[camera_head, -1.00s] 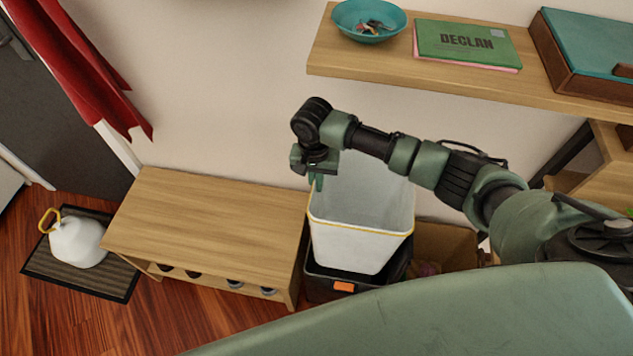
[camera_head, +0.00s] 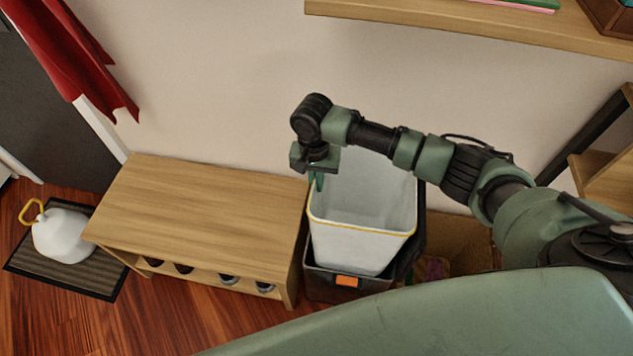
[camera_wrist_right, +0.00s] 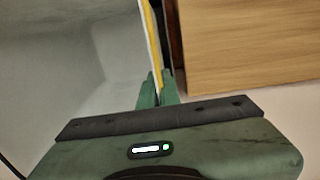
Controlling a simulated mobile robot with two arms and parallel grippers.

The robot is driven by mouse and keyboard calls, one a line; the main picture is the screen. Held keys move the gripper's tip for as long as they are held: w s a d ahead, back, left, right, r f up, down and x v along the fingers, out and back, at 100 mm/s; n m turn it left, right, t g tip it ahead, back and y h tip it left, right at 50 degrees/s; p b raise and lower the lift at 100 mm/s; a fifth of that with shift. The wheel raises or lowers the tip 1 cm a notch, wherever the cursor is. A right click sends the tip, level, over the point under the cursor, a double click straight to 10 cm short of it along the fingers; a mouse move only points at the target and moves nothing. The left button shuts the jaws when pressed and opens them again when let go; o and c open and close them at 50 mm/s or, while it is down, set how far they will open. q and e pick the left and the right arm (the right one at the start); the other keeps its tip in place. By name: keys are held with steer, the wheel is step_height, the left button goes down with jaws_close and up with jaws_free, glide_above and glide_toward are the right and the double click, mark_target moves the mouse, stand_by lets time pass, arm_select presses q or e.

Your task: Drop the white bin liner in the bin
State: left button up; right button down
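The white bin liner (camera_head: 350,240) is an open-topped white tub with a yellow rim, roughly upright. My right gripper (camera_head: 317,183) is shut on its left rim; the right wrist view shows the fingers (camera_wrist_right: 157,92) on either side of the yellow-edged wall. The dark bin (camera_head: 322,286), with an orange patch on its front, stands on the floor below the liner. The liner covers most of the bin's opening in the head view. I cannot tell whether its bottom is above or slightly inside the bin. My left gripper is not in view.
A wooden shoe bench (camera_head: 205,215) stands close on the left of the bin. A cardboard box (camera_head: 468,237) is on the right. A wall shelf (camera_head: 450,27) hangs above. A white jug (camera_head: 62,236) sits on a doormat (camera_head: 60,272) at far left.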

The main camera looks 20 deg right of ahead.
steer(key=c, duration=1.6)
jaws_free()
steer(key=shift+o, duration=0.2)
steer(key=shift+r, duration=0.1)
step_height(320, 180, up, 8)
steer(key=shift+w+a+f+p, duration=0.1)
steer(key=shift+a+f+p, duration=0.1)
steer(key=shift+p, duration=0.2)
